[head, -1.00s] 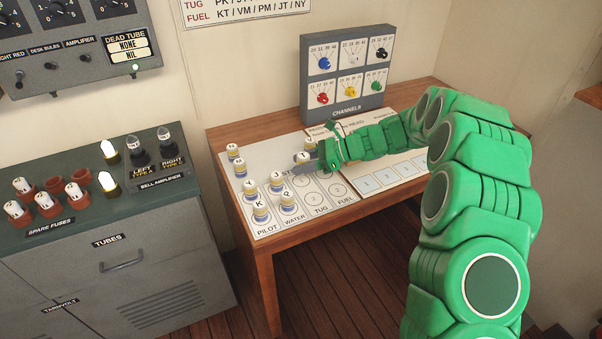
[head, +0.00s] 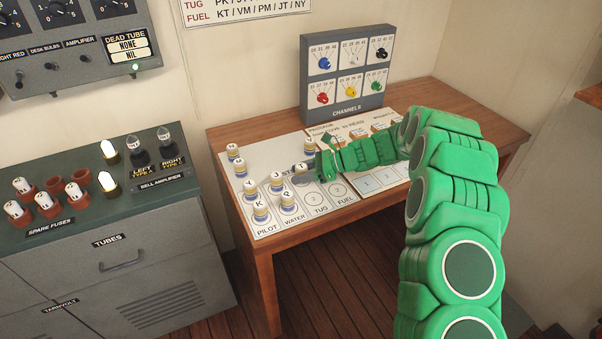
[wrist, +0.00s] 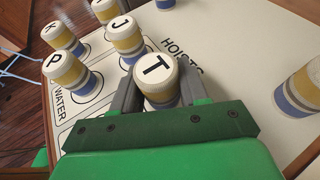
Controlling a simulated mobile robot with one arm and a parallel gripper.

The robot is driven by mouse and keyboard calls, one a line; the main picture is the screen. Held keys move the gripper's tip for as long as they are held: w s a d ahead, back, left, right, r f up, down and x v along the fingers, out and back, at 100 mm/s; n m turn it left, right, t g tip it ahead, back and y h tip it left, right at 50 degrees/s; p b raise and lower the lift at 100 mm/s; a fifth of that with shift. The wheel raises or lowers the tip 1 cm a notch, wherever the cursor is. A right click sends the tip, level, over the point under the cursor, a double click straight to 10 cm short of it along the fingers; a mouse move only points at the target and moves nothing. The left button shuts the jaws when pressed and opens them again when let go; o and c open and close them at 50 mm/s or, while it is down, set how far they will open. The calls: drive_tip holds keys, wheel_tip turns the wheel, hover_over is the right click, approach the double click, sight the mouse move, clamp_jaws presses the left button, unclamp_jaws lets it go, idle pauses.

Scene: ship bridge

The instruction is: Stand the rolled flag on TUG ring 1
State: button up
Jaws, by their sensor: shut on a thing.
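My gripper (head: 303,172) is shut on the rolled flag T (wrist: 157,84), a cream, yellow and blue roll with a black T on its white top. In the wrist view its jaws sit on either side of the roll, which is upright. In the head view flag T (head: 301,167) is at the TUG column of the white board, by the far end. TUG ring 2 (head: 313,198) shows bare. TUG ring 1 is mostly hidden by the flag and gripper, and I cannot tell whether the flag's foot touches the board.
Flag J (head: 277,180), flag P (head: 288,201) and flag K (head: 259,206) stand close on the left, in the PILOT and WATER columns. Several other rolls stand along the board's far left. The channels box (head: 346,75) stands at the back of the wooden desk (head: 450,100).

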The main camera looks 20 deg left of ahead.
drive_tip(key=shift+f, duration=0.15)
drive_tip(key=o, duration=1)
drive_tip(key=shift+o, duration=0.2)
drive_tip(key=shift+d+r, duration=0.1)
drive_tip(key=shift+r, duration=0.1)
drive_tip(key=v, duration=1.1)
drive_tip(key=shift+w+d+r, duration=0.15)
drive_tip(key=shift+d+r, duration=0.05)
drive_tip(key=shift+d, duration=0.15)
